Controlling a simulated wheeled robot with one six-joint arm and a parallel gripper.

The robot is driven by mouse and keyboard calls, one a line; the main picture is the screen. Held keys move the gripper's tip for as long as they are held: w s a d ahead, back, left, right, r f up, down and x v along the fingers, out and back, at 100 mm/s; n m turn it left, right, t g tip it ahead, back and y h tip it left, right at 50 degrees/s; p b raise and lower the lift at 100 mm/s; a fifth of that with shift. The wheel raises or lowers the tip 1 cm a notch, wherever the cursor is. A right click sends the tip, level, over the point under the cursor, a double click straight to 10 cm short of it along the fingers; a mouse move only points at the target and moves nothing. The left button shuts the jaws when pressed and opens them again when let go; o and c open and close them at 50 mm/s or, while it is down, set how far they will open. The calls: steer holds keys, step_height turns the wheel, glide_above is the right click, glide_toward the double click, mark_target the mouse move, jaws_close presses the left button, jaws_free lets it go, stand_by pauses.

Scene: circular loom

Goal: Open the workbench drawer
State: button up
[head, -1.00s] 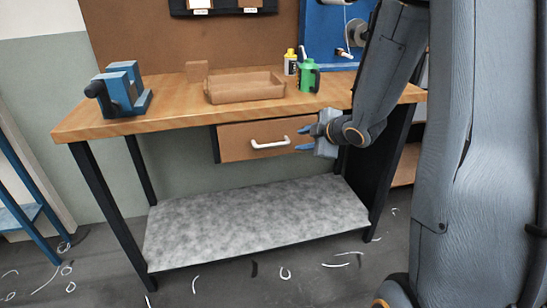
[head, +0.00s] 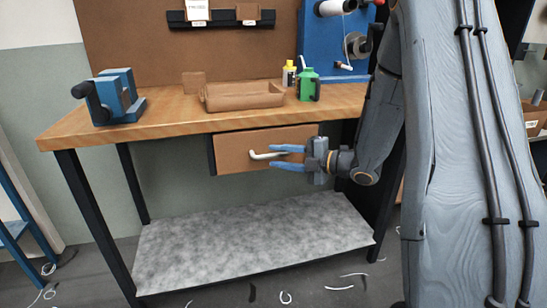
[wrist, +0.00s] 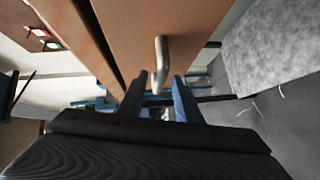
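The workbench drawer (head: 232,153) has a brown front under the right part of the wooden top and looks shut. Its pale bar handle (head: 254,155) sits on the front; the right part of the handle is partly hidden by my gripper. My gripper (head: 273,158) has two blue fingers that point left at the handle and stand apart, open. In the wrist view the handle (wrist: 161,60) shows ahead of and between the two fingertips (wrist: 159,84), near the drawer front (wrist: 195,25). I cannot tell whether the fingers touch the handle.
A grey lower shelf (head: 250,238) lies below the drawer. The space before the drawer front is clear except for my arm.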

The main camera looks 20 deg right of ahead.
steer(key=shift+x, duration=1.05)
jaws_close()
